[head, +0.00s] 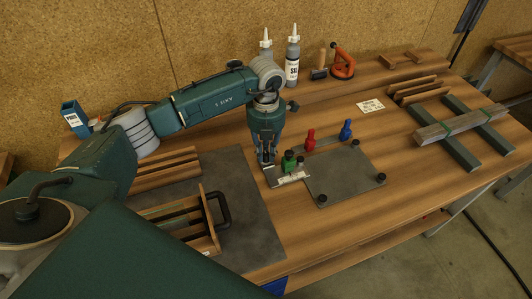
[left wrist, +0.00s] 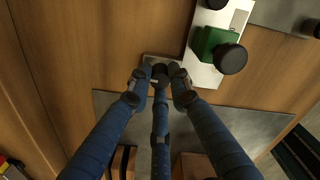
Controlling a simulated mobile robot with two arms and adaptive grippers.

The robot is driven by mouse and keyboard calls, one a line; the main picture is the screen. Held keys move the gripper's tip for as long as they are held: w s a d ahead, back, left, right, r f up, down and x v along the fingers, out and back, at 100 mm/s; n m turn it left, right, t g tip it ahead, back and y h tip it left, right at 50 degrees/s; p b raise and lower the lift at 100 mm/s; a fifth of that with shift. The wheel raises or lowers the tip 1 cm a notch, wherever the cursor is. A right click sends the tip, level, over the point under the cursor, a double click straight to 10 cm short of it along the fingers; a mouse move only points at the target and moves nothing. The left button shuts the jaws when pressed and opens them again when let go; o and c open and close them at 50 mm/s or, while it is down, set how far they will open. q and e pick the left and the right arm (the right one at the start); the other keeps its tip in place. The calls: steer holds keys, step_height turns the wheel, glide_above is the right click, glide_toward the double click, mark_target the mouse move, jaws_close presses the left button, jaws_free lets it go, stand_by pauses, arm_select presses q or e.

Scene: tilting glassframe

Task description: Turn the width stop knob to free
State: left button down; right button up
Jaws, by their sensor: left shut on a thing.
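My left gripper (head: 266,160) points down at the left end of the small metal fixture. In the left wrist view its blue fingers (left wrist: 160,76) close around a small dark knob at the end of a grey metal strip (left wrist: 150,59). The fingertips hide most of this knob, and its setting cannot be read. Beside it, to the right, a green block (left wrist: 211,42) with a round black knob (left wrist: 232,58) sits on a pale plate (left wrist: 203,72). The green block (head: 288,164) also shows in the head view. My right gripper is out of view.
A grey plate (head: 338,178) with black knobs lies right of the green block. Red (head: 311,139) and blue (head: 346,130) upright pieces stand behind it. A handled wooden box (head: 196,221) stands on a dark mat (head: 254,226). Bottles (head: 292,62) stand at the back.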

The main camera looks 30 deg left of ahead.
mark_target(266, 154)
arm_select(q)
steer(key=shift+w+r+n, duration=0.1)
steer(key=shift+n, duration=0.4)
steer(key=c, duration=1.6)
jaws_free()
step_height(266, 154, up, 12)
